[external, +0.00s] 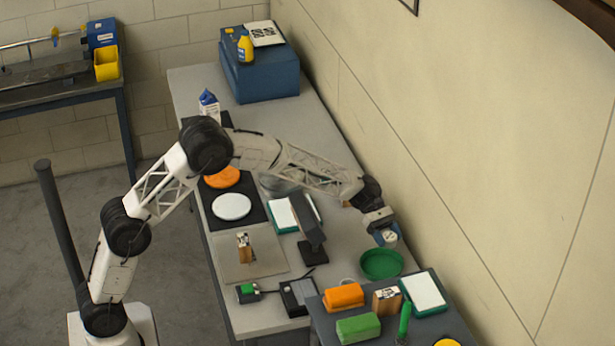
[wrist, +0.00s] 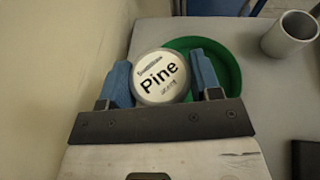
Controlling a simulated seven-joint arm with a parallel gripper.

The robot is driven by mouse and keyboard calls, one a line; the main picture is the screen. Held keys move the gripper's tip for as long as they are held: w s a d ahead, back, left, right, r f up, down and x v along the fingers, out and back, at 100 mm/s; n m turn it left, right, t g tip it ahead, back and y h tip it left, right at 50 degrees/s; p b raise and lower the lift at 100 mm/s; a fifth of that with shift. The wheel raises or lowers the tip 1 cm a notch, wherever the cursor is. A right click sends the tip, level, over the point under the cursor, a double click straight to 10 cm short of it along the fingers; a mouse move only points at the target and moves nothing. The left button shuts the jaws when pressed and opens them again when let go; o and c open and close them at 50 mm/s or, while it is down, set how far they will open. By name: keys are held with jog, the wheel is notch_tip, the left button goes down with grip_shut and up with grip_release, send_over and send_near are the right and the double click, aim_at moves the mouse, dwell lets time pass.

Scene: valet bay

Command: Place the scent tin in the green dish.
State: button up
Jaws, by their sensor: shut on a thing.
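The scent tin (wrist: 160,77) is a round tin with a white lid reading "Pine". My gripper (wrist: 162,82) is shut on it, with a blue finger pad on each side. In the external view my gripper (external: 385,235) holds the tin just above and behind the green dish (external: 382,265). In the wrist view the green dish (wrist: 232,62) shows behind and to the right of the tin, partly hidden by the tin and the right finger. I cannot tell how high the tin is above the table.
The wall (external: 440,180) runs close along the table's right side. A dark scanner-like stand (external: 311,235) is left of the dish. A front shelf holds an orange block (external: 344,297), a green block (external: 358,328) and a white-topped green box (external: 423,292). A grey cup (wrist: 290,35) stands beyond the dish.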

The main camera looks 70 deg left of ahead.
aim_at(387, 244)
jog(key=shift+f, duration=1.8)
jog(key=shift+f, duration=0.6)
jog(key=o, duration=0.9)
jog(key=shift+r, duration=0.7)
jog(key=v, duration=1.2)
